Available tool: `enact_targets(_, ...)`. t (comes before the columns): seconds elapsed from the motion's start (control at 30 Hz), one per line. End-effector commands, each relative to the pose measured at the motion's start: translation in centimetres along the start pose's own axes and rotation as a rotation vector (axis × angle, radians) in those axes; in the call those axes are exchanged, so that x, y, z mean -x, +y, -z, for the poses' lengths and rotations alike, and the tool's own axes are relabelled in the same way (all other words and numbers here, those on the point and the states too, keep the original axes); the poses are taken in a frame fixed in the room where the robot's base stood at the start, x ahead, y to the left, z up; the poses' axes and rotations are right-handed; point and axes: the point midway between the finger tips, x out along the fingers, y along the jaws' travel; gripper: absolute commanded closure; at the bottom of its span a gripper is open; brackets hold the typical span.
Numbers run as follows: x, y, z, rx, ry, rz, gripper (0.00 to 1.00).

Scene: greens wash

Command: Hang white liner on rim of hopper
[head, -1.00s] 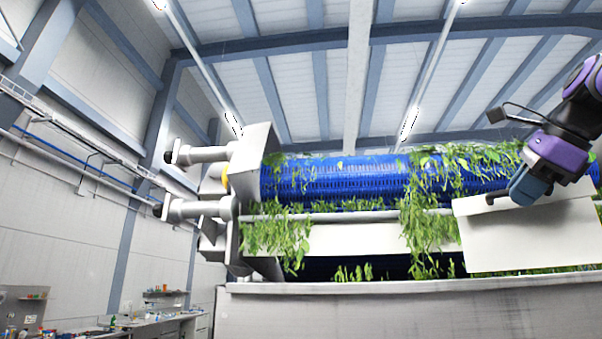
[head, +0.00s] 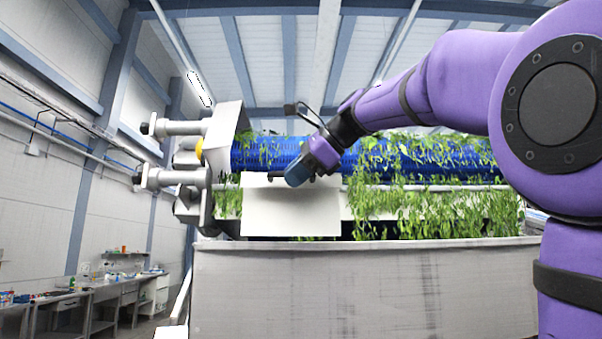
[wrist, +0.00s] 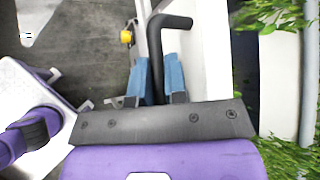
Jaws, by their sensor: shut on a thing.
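The white liner (head: 290,212) is a flat, plain panel, upright in front of the left part of the greens machine. My gripper (head: 296,174) is at its upper edge. In the wrist view my blue fingers (wrist: 158,80) are shut around the liner's black bent handle (wrist: 157,50), and the white panel (wrist: 208,60) lies just right of it. The hopper (head: 350,285) is a wide grey bin in the foreground. Its rim (head: 400,242) runs just below the liner's lower edge. I cannot tell whether they touch.
A blue roller (head: 262,152) draped with leafy greens (head: 430,195) lies behind the liner. A grey end bracket with cylinders (head: 180,178) stands at left. A workbench (head: 90,297) is at far left. A white surface (wrist: 35,100) shows in the wrist view.

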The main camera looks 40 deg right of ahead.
Motion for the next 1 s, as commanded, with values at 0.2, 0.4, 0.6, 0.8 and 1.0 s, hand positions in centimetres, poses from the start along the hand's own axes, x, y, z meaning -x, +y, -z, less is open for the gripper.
enact_targets(0.2,-0.6,-1.3,0.6,0.0,0.0,0.0,1.0)
enact_targets(0.4,-1.1,-2.4,1.2,0.0,0.0,0.0,1.0)
enact_targets(0.6,-1.7,-3.5,1.8,0.0,0.0,-0.001,1.0)
enact_targets(0.8,-2.2,-4.7,2.3,0.0,0.0,-0.001,1.0)
enact_targets(1.0,-2.8,-5.8,2.9,0.001,0.0,-0.001,1.0)
